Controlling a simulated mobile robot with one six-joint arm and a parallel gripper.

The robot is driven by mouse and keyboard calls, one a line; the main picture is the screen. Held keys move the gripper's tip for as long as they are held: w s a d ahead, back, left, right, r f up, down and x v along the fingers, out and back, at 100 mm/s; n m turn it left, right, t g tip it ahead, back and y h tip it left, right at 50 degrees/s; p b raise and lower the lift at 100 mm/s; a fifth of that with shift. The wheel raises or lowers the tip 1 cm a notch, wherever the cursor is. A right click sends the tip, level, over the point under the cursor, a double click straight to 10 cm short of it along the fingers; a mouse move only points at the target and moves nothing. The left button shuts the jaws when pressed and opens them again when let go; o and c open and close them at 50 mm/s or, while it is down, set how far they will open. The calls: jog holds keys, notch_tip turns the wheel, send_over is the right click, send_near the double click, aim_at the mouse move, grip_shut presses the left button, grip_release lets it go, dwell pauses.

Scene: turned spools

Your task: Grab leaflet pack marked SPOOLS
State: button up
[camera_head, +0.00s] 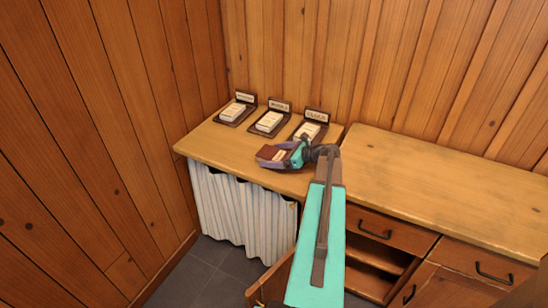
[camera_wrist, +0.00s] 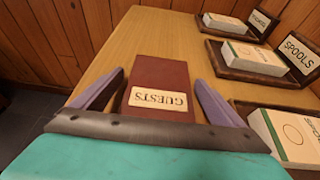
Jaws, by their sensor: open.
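The leaflet pack marked SPOOLS (camera_wrist: 250,57) is a white block with a green edge in a dark wooden tray, right of my gripper in the wrist view. Its SPOOLS sign (camera_wrist: 299,53) stands behind it. In the head view it appears to be the middle pack (camera_head: 268,121); the sign is too small to read there. My gripper (camera_wrist: 160,79) is open, its purple fingers either side of a dark red book (camera_wrist: 158,76) labelled GUESTS. Whether they touch the book is unclear. In the head view my gripper (camera_head: 273,156) is at the counter's front, nearer than the packs.
Similar packs stand on either side: one farther (camera_wrist: 225,22), one nearer (camera_wrist: 292,138), partly cut off. The wooden counter (camera_head: 215,140) is bare at its left front. A larger worktop (camera_head: 440,180) to the right is clear. Plank walls close the back and left.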

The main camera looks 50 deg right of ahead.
aim_at(274, 154)
jog(key=c, duration=1.3)
jog(key=shift+r, duration=0.2)
jog(key=shift+r+b, duration=0.3)
jog(key=shift+r, duration=0.5)
jog(key=shift+a+r, duration=0.1)
jog(key=shift+r, duration=0.75)
jog(key=s+a+b, duration=0.1)
jog(key=s+a, duration=0.1)
jog(key=s, duration=0.3)
jog(key=s+a+r+b, duration=0.1)
jog(key=s+a, duration=0.1)
jog(key=s, duration=0.2)
jog(key=s+a, duration=0.2)
jog(key=s, duration=0.3)
jog(key=shift+s+a+r+b, duration=0.2)
jog(key=shift+s+b, duration=0.1)
jog(key=shift+b, duration=0.1)
